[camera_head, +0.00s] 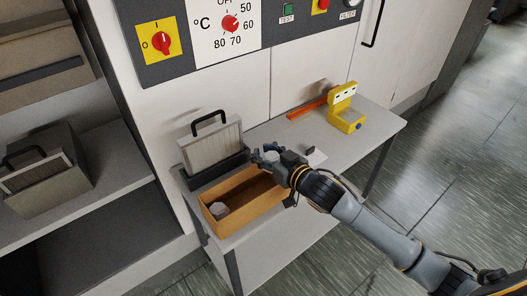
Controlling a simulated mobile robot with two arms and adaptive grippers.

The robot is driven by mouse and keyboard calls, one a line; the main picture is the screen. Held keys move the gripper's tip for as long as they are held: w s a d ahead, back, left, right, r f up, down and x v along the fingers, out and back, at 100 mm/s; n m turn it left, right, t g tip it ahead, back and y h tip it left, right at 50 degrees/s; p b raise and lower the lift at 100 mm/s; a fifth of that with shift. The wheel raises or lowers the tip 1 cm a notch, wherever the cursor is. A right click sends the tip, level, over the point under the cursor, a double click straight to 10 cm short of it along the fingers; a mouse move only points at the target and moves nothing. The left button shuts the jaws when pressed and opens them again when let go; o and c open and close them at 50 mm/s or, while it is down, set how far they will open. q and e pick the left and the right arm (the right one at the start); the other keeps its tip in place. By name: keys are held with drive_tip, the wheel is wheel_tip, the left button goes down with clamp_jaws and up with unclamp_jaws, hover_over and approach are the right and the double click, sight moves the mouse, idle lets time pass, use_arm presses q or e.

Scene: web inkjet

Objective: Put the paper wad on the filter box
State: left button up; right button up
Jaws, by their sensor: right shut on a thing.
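My right gripper (267,156) reaches in from the lower right. It is shut on a small greyish lump that looks like a paper wad, mostly hidden by the fingers. It is above the far end of an open tan box and just right of the filter. The pleated filter (212,152) with a black handle stands upright in a dark tray (217,172), which seems to be the filter box. Another pale grey crumpled lump (220,210) lies inside the tan box (225,228). My left gripper is not in view.
The grey bench (368,124) carries a yellow device (346,112), an orange strip (307,108) and a small dark block (310,150). A control panel (205,38) is on the cabinet behind. Another handled filter unit (42,172) sits on the left shelf.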

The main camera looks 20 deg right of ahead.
drive_tip(key=shift+f, duration=0.25)
drive_tip(key=shift+f, duration=0.5)
drive_tip(key=o, duration=1.1)
drive_tip(key=v, duration=0.8)
drive_tip(key=r+b+v, duration=0.1)
drive_tip(key=v, duration=0.3)
